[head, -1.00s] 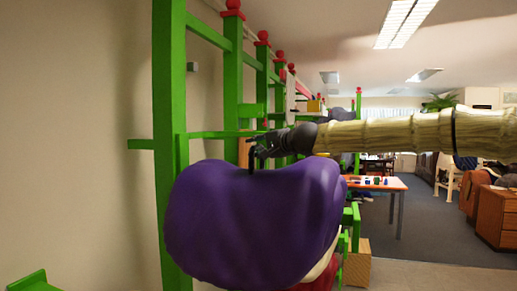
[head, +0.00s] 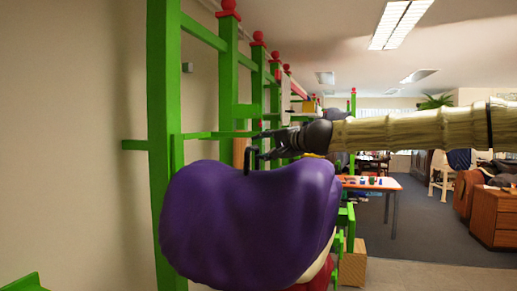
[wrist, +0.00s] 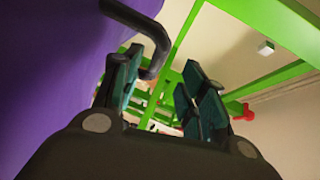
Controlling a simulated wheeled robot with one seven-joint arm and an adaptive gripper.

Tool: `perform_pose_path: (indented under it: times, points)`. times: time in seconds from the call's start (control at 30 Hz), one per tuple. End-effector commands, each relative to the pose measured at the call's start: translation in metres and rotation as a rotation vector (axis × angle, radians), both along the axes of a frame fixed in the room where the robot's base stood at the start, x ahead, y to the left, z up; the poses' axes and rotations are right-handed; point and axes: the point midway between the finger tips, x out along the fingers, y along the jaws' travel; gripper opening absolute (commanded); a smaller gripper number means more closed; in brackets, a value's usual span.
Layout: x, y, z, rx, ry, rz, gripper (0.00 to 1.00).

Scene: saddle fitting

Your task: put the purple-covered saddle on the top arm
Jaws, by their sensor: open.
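The purple-covered saddle (head: 245,225) fills the lower middle of the head view, in front of a green post. It also shows at the left of the wrist view (wrist: 45,80). A thin black handle (wrist: 145,28) bends out from the purple cover near my left finger; I cannot tell whether it lies between the fingers. My gripper (head: 256,156) is just above the dip in the saddle's top. In the wrist view its teal fingers (wrist: 160,85) are apart. A green horizontal arm (head: 215,135) shows behind the saddle; whether it is the top arm is unclear, and what bears the saddle is hidden.
A tall green post (head: 163,90) stands close behind the saddle, with more red-knobbed green posts (head: 228,60) along the wall. A wooden box (head: 353,268) is at lower right. A table (head: 370,185) stands farther back, with open floor (head: 425,235) to the right.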

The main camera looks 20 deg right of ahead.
Motion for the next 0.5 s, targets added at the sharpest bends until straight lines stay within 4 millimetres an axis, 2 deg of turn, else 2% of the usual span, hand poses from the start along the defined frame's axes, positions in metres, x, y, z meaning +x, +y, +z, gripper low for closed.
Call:
perform_pose_path:
  times: [0.3, 0.5]
  points:
    - [-0.032, -0.012, 0.007, 0.0, -0.003, 0.001, 0.42]
    - [-0.047, -0.018, 0.009, 0.0, -0.002, 0.0, 0.42]
